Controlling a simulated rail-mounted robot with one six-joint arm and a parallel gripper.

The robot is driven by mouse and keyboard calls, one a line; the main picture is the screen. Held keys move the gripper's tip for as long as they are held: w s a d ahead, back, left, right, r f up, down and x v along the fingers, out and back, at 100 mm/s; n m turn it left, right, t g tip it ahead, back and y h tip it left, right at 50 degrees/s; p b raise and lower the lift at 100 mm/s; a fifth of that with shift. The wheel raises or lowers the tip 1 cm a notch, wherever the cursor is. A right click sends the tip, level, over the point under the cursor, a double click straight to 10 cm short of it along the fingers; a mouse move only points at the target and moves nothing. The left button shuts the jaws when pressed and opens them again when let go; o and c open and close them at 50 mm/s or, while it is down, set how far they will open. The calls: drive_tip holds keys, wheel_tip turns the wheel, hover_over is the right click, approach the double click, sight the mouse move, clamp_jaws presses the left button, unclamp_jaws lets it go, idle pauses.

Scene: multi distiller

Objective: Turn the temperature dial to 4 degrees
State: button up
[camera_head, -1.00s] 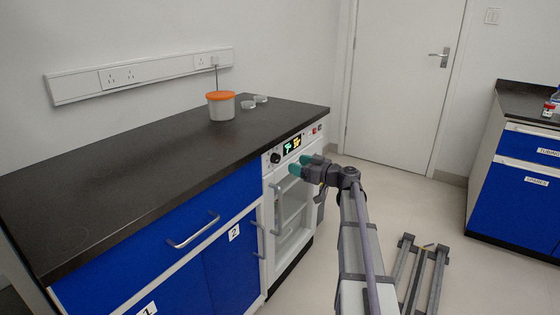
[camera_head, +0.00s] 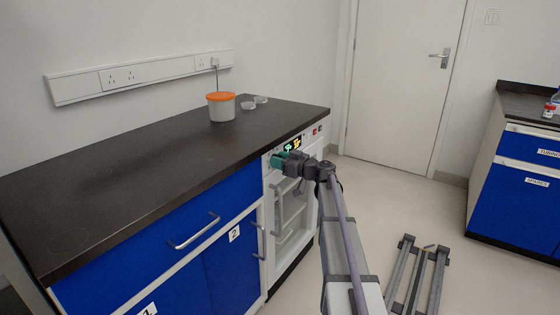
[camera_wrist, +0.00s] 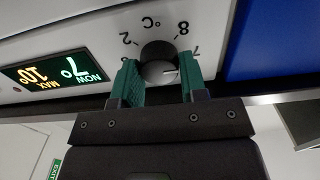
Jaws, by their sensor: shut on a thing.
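The temperature dial (camera_wrist: 158,52) is a dark round knob with a paler face, on the white front panel of an under-counter appliance. The wrist view is upside down and shows printed figures around the dial, some hidden by the fingers. My gripper (camera_wrist: 160,80) has one green finger on each side of the dial and is shut on it. In the head view my gripper (camera_head: 279,160) is at the panel and hides the dial. The lit display (camera_wrist: 52,70) beside the dial reads NOW 7° and MAX 10°; it also shows in the head view (camera_head: 292,145).
The dark worktop (camera_head: 130,160) overhangs above the panel. A tub with an orange lid (camera_head: 221,107) and small clear dishes (camera_head: 254,102) stand on it. The appliance's glass door (camera_head: 290,215) is below the gripper. Blue cabinets (camera_head: 190,235) adjoin on the left. The floor to the right is largely open.

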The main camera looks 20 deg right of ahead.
drive_tip(key=shift+c, duration=1.4)
drive_tip(key=shift+m, duration=0.4)
drive_tip(key=m, duration=2.5)
drive_tip(key=shift+d+f+m+b, duration=0.1)
drive_tip(key=shift+f+m+b, duration=0.25)
drive_tip(key=shift+m, duration=0.05)
